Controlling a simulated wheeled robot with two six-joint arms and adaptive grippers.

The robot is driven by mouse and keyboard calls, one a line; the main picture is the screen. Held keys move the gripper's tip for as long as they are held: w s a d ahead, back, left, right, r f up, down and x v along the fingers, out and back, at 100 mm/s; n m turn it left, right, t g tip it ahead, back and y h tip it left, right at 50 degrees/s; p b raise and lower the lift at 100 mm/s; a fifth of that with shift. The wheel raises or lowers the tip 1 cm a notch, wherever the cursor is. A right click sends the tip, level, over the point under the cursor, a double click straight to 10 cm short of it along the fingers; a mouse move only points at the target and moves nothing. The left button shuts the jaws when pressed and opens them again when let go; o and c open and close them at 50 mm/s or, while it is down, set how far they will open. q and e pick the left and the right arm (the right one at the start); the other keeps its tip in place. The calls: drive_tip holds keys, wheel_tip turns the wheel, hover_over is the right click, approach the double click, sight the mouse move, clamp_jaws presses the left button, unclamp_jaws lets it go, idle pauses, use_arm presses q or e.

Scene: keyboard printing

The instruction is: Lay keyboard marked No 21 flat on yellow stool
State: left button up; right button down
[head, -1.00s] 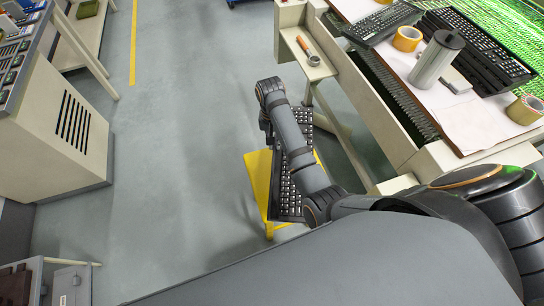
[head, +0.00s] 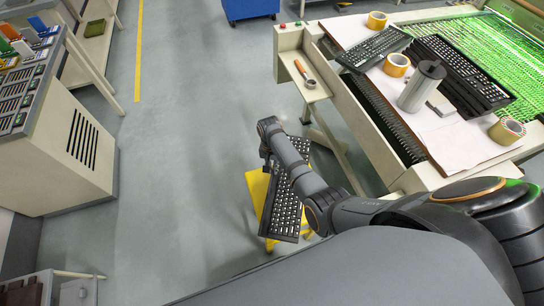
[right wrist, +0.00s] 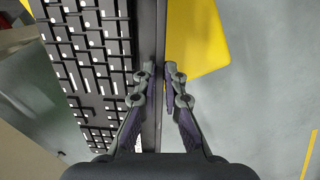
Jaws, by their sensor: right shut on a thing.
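A black keyboard with white-marked keys (head: 281,212) is in front of the yellow stool (head: 256,186) in the head view and hides much of its seat. My right gripper (right wrist: 162,75) is shut on the long edge of the keyboard (right wrist: 92,60) in the right wrist view. The keyboard looks tilted there, with the stool seat (right wrist: 195,40) behind and to the right. I cannot tell whether the keyboard touches the stool, and no number is readable. My right forearm partly covers both in the head view. My left gripper is not in view.
A workbench at right carries other keyboards (head: 375,48), tape rolls (head: 397,65), a grey cylinder (head: 421,87) and paper (head: 465,147). A beige cabinet (head: 75,145) stands at left. A blue bin (head: 250,8) is at the top. The floor between is clear.

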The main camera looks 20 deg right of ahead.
drive_tip(key=shift+s+f, duration=0.1)
drive_tip(key=shift+f, duration=0.05)
wheel_tip(320, 180, down, 4)
drive_tip(key=b, duration=0.5)
drive_tip(key=shift+f, duration=0.25)
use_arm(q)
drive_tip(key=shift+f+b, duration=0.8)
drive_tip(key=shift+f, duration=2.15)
use_arm(e)
drive_tip(key=shift+f, duration=1.4)
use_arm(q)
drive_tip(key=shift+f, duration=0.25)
use_arm(e)
drive_tip(key=shift+f, duration=0.35)
drive_tip(key=c, duration=1.4)
unclamp_jaws()
drive_tip(key=shift+o, duration=0.2)
wheel_tip(320, 180, up, 7)
drive_tip(key=p, duration=0.7)
drive_tip(key=shift+r, duration=0.1)
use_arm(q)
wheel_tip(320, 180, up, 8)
